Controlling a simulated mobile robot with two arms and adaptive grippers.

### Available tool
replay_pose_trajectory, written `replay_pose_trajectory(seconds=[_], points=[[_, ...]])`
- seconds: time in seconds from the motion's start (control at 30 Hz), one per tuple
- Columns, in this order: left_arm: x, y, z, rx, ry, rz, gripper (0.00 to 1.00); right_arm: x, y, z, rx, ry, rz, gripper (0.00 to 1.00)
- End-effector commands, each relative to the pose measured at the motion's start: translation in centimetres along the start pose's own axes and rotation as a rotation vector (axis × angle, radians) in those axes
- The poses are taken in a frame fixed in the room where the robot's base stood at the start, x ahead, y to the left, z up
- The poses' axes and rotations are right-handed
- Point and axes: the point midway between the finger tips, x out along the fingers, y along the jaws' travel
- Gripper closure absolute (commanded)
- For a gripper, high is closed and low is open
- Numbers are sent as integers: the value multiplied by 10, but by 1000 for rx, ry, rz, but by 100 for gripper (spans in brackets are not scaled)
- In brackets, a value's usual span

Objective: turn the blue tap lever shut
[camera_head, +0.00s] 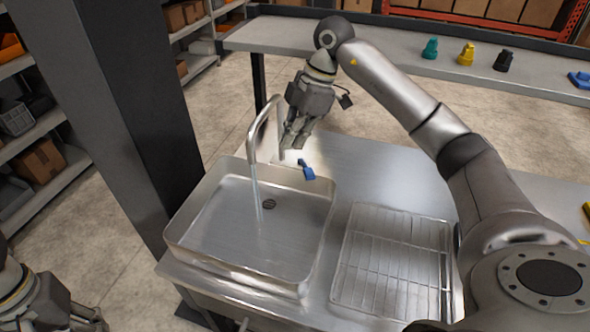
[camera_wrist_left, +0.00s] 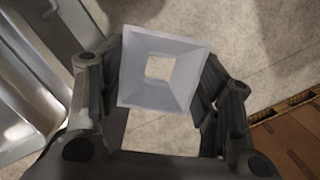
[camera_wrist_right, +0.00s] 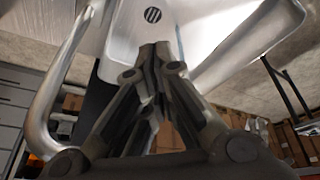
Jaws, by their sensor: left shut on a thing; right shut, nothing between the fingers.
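The blue tap lever (camera_head: 307,170) sits on the counter behind the sink's back right corner, to the right of the curved tap (camera_head: 252,138). A thin stream of water (camera_head: 257,195) falls from the spout into the sink (camera_head: 172,225). My right gripper (camera_head: 288,143) is shut and empty, pointing down above and behind the lever, apparently apart from it. In the right wrist view its closed fingers (camera_wrist_right: 154,50) show near the basin; the lever is not clear there. My left gripper (camera_head: 88,316), at the lower left, is shut on a pale square hollow piece (camera_wrist_left: 140,87).
A wire rack (camera_head: 392,262) lies on the counter right of the sink. A dark post (camera_head: 120,100) stands left of it. Teal (camera_head: 430,48), yellow (camera_head: 466,54) and black (camera_head: 503,60) pieces stand on the back table (camera_head: 290,33). The counter right of the lever is clear.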

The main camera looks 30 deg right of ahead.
Motion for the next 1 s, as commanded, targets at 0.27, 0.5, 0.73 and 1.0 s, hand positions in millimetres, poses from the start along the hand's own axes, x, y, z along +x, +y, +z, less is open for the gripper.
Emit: replay_pose_trajectory(seconds=[0.27, 0.5, 0.73, 1.0], points=[[0, 0, 0, 0, 0, 0, 57, 5, 0, -4, 141, -1, 0, 100], [-11, 0, 2, 0, 0, 0, 57, 38, -1, -5, 145, -3, -4, 100], [-26, 0, 4, 0, 0, 0, 57, 88, -1, -6, 144, -1, -5, 100], [-44, 0, 6, 0, 0, 0, 57, 90, -4, 23, 145, -3, 1, 100]])
